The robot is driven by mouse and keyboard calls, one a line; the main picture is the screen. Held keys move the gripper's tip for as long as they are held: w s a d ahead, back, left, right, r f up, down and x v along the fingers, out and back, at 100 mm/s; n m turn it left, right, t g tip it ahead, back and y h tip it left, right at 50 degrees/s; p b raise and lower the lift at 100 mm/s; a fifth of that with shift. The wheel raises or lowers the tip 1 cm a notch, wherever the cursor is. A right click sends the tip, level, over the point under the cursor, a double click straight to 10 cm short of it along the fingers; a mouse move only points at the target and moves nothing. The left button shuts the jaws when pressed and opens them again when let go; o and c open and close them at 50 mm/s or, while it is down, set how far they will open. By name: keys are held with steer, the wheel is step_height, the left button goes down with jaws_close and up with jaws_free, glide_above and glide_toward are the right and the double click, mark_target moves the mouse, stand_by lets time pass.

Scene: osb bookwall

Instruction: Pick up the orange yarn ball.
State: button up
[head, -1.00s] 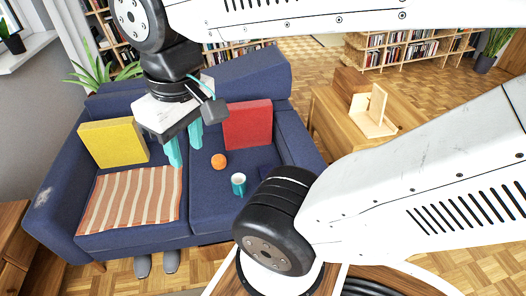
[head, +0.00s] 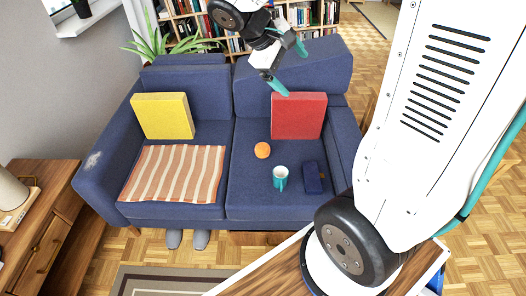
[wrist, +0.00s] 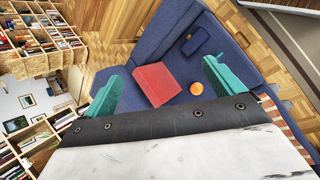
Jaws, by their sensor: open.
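The orange yarn ball (head: 263,150) sits on the right seat of the blue sofa (head: 235,207), in front of the red cushion (head: 298,116). It also shows in the wrist view (wrist: 196,88) as a small orange disc, left of the right-hand finger. My gripper (head: 288,70) is up at the sofa's backrest, above and behind the ball, well apart from it. Its teal fingers are spread open and empty. In the wrist view the gripper (wrist: 160,85) has one finger at each side, with the red cushion between them.
A teal and white mug (head: 280,178) and a dark blue flat item (head: 313,178) lie near the ball on the same seat. A striped blanket (head: 174,173) and yellow cushion (head: 163,115) are on the left seat. Bookshelves (head: 200,28) stand behind; a wooden cabinet (head: 40,235) is at left.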

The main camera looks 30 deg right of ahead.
steer(key=w+d+f+n+h, duration=0.5)
steer(key=w+f, duration=0.5)
steer(key=w, duration=0.4)
steer(key=n+t, duration=0.6)
steer(key=n, duration=0.3)
glide_above(263, 149)
steer(key=a, duration=0.2)
step_height(263, 149, down, 28)
steer(key=f+n+t, duration=0.1)
steer(key=f+n, duration=0.1)
steer(key=f, duration=0.4)
steer(key=s+a+f+n+t+y, duration=0.1)
steer(key=f+n, duration=0.1)
steer(key=f, duration=0.3)
steer(key=a+f+n+t, duration=0.1)
steer(key=f, duration=0.5)
steer(key=shift+s+a+f+n, duration=0.2)
steer(key=shift+s+f+n, duration=0.15)
steer(key=shift+n, duration=0.05)
steer(key=shift+t, duration=0.3)
steer(key=x, duration=0.3)
steer(key=f+x, duration=0.1)
steer(key=x, duration=0.2)
steer(key=shift+d+f, duration=0.15)
steer(key=shift+w+d+f, duration=0.2)
steer(key=shift+w+d, duration=0.15)
steer(key=shift+d, duration=0.05)
steer(key=c, duration=1)
